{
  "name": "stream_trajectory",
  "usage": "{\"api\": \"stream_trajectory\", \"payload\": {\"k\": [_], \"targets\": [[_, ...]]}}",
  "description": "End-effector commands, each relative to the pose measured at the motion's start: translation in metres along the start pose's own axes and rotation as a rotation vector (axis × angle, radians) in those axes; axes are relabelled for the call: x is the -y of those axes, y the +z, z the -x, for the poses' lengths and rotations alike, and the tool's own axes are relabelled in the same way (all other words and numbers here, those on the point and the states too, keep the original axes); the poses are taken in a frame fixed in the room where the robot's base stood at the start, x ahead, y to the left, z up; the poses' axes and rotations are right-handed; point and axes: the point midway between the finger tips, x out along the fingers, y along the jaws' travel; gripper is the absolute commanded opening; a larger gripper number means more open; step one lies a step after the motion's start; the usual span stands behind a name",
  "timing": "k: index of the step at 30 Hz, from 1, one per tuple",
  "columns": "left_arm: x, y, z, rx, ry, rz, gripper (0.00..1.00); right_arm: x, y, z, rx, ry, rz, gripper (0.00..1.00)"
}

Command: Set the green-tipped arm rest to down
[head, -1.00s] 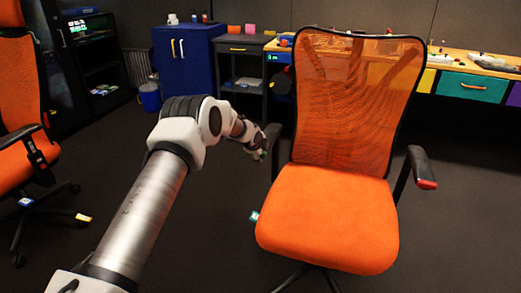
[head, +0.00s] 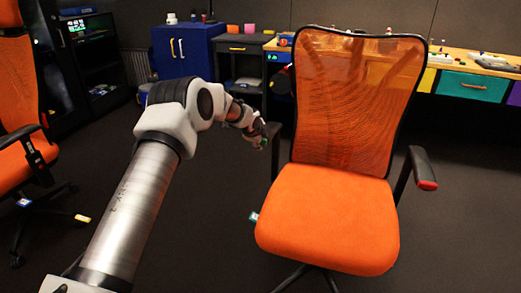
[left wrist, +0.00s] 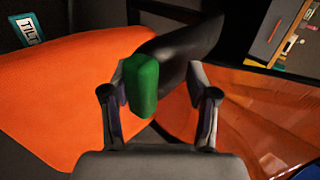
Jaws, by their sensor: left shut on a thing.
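The orange chair (head: 330,215) stands in the middle of the head view, facing me. Its green-tipped arm rest (head: 275,131) is on the picture's left side, partly hidden by my left gripper (head: 263,139). In the left wrist view the green tip (left wrist: 143,85) of the black arm rest (left wrist: 185,50) lies between the fingers of my left gripper (left wrist: 158,80). The gripper is shut on this arm rest. The green tip sits higher in the head view than the red tip (head: 427,185) of the other arm rest (head: 420,163). My right gripper is not in view.
A tag (head: 254,217) sits at the seat's left edge; it reads TILT in the left wrist view (left wrist: 30,32). Another orange chair (head: 22,165) stands at the far left. A blue cabinet (head: 182,52) and a workbench (head: 475,72) line the back. Floor is clear between the chairs.

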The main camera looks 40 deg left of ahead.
Motion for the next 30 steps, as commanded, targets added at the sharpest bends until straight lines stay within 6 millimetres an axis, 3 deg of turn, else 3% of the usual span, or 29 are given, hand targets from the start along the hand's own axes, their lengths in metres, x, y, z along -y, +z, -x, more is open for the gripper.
{"api": "stream_trajectory", "payload": {"k": [3,9,20,30], "targets": [[0.022,0.0,0.021,-0.001,-0.009,0.001,0.53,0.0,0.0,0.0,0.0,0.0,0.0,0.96],[0.035,0.0,0.036,0.0,-0.009,0.001,0.53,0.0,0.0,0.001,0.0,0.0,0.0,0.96],[0.032,0.0,0.039,0.0,-0.008,0.002,0.53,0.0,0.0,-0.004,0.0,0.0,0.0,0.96],[0.018,0.0,0.062,-0.001,-0.01,0.0,0.53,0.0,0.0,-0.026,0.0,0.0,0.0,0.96]]}}
